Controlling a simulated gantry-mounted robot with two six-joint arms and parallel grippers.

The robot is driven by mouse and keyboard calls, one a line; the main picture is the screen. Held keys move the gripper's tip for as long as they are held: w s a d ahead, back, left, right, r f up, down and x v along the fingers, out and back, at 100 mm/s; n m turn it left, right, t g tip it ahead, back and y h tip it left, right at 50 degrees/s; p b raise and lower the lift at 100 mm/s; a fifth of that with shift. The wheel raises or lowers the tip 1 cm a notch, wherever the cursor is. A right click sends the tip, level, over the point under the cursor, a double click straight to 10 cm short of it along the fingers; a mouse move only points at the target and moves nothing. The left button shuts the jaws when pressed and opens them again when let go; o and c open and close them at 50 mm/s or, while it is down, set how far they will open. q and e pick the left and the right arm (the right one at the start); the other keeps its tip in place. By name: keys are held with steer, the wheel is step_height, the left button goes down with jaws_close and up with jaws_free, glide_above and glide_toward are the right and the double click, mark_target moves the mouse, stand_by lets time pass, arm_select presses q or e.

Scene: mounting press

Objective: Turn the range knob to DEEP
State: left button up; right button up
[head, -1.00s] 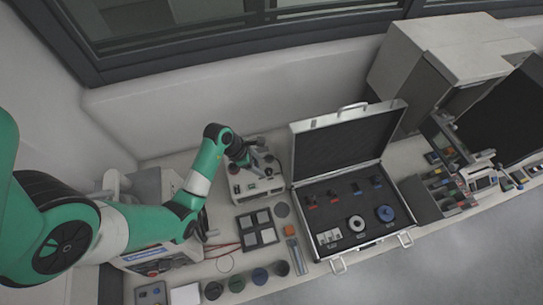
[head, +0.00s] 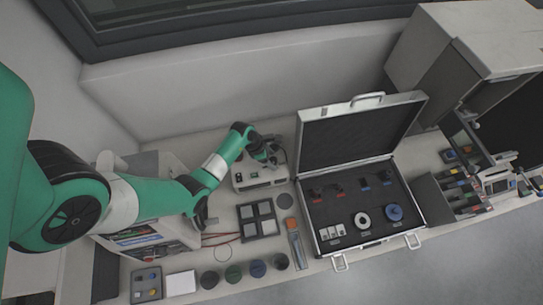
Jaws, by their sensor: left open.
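A small beige instrument box (head: 259,182) stands at the back of the bench, left of the open case. Dark round details show on its front, but the range knob and its setting are too small to make out. My left gripper (head: 270,158) is open over the top of this box, at its right part. The gripper and wrist cover part of the box's top. I cannot tell whether the fingers touch anything. My right gripper is not in view.
An open case (head: 322,243) with small parts stands just right of the box. A dark tray with grey squares (head: 242,214) lies in front. Several round dark pots (head: 233,273) line the front edge. A large grey cabinet (head: 425,70) stands at the back right.

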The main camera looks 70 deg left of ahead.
arm_select(q)
jaws_close()
stand_by(0.4)
steer(key=shift+m, duration=0.3)
steer(key=shift+w+a+m+h, duration=0.1)
steer(key=shift+m+h, duration=0.3)
steer(key=shift+m, duration=0.4)
steer(key=m+h, duration=0.1)
steer(key=m, duration=0.1)
steer(key=shift+m+g, duration=0.3)
steer(key=m, duration=0.1)
steer(key=m+g+h+b, duration=0.1)
steer(key=m, duration=0.1)
steer(key=shift+w+a+f+m, duration=0.1)
steer(key=shift+f+m, duration=0.05)
steer(key=shift+m, duration=0.15)
steer(key=shift+m+g+h+b, duration=0.3)
steer(key=shift+m+g+b, duration=0.3)
steer(key=shift+m+b, duration=0.85)
steer(key=shift+m, duration=0.45)
